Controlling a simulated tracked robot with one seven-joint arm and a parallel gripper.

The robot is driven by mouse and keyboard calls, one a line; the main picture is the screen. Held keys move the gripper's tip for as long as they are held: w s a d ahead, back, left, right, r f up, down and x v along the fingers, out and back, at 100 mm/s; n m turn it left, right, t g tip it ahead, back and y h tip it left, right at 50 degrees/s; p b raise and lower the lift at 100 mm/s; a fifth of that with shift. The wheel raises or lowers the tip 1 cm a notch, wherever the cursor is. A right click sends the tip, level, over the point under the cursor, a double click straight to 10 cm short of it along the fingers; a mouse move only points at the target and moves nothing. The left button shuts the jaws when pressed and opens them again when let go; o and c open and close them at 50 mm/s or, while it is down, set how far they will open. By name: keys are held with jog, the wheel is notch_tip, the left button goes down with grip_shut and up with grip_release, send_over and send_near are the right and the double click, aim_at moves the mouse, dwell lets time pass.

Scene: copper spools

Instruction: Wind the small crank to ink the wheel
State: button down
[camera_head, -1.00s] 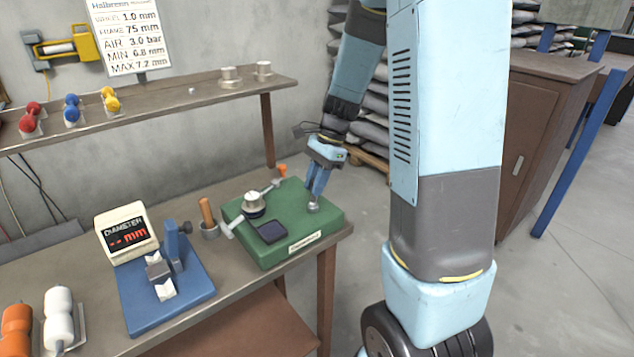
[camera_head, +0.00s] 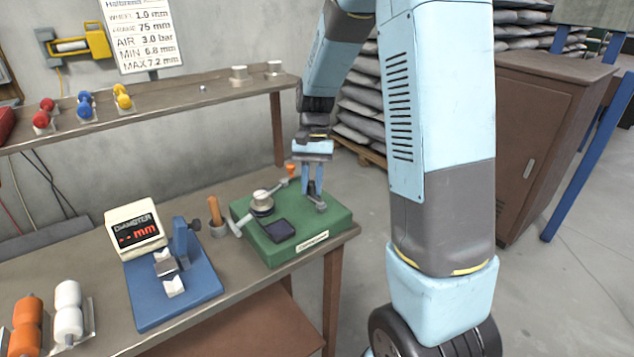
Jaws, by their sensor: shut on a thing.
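The green marking device (camera_head: 335,219) stands on the bench at its right end. It carries a round metal wheel (camera_head: 262,202) with a lever arm, an orange knob (camera_head: 291,168) at the back and a dark square pad (camera_head: 279,230) in front. The small grey crank (camera_head: 321,207) is on the right part of the green base. My gripper (camera_head: 313,192) points down from above, shut on the crank's handle, which its fingers mostly hide.
A blue gauge stand (camera_head: 190,295) with a diameter display (camera_head: 134,230) stands left of the device. A wooden-handled tool (camera_head: 215,212) stands in a holder between them. A shelf (camera_head: 165,108) with coloured spools runs behind.

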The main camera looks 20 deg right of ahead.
jog(key=n, duration=0.2)
jog(key=a+n+h, duration=0.1)
jog(key=n, duration=0.1)
jog(key=s+n+h, duration=0.1)
jog(key=n, duration=0.1)
jog(key=shift+a, duration=0.25)
jog(key=shift+s+a+n+h, duration=0.1)
jog(key=shift+s+n+h, duration=0.25)
jog(key=shift+n, duration=0.6)
jog(key=shift+s+a+n+h, duration=0.15)
jog(key=shift+n+h, duration=0.3)
jog(key=shift+n, duration=0.45)
jog(key=shift+s+n+h, duration=0.3)
jog(key=shift+n+h, duration=0.1)
jog(key=shift+n, duration=0.55)
jog(key=c, duration=1)
grip_release()
jog(key=shift+o, duration=0.2)
jog(key=v, duration=1.3)
jog(key=shift+a+r, duration=0.15)
jog(key=shift+r, duration=0.2)
